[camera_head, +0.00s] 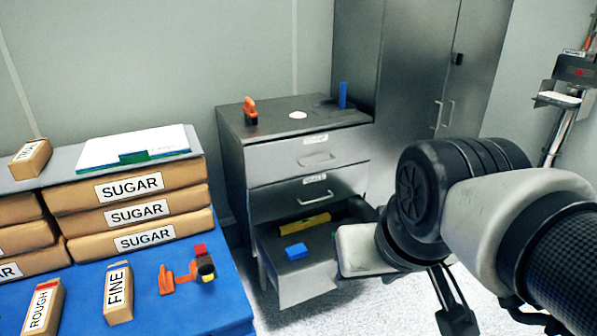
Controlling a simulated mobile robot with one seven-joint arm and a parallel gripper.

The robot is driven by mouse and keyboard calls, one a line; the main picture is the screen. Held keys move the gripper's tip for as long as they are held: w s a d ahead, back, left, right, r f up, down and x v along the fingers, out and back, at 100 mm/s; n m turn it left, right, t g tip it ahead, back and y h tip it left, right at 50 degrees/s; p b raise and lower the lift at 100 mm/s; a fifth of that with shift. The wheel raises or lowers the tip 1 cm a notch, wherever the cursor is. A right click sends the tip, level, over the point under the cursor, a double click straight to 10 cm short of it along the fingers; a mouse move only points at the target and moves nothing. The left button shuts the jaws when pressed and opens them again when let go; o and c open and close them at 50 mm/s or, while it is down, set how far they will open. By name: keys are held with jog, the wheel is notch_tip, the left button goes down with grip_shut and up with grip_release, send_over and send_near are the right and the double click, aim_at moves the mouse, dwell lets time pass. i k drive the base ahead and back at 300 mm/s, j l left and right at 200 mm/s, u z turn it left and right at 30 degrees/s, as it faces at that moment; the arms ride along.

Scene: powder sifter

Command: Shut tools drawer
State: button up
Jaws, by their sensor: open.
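A grey metal drawer cabinet (232,160) stands against the wall. Its lowest drawer (307,287) is pulled out, with a blue block (296,251) and a yellow bar-shaped tool (303,224) inside. The drawer above (290,200) looks closed and has a bar handle and a small label, too blurred to read surely. The top drawer (290,160) is closed too. My gripper (457,318) is open, low and to the right of the open drawer, apart from its front. My wrist hides part of the cabinet's right side, and the gripper is cut by the lower edge.
A blue-topped table (205,312) with stacked sugar packs (131,188) stands close on the left. An orange tool (250,111) and a blue item (343,95) are on the cabinet top. A tall metal locker (410,70) stands behind. Some pale floor (350,310) is clear before the drawer.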

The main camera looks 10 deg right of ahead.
aim_at(297, 281)
jog(key=l+z, duration=0.1)
jog(key=z, duration=0.25)
jog(key=i+j+z, duration=0.1)
jog(key=i, duration=0.65)
jog(key=i+l, duration=0.15)
jog(key=i+j, duration=0.1)
jog(key=j+z, duration=0.05)
jog(key=j, duration=0.05)
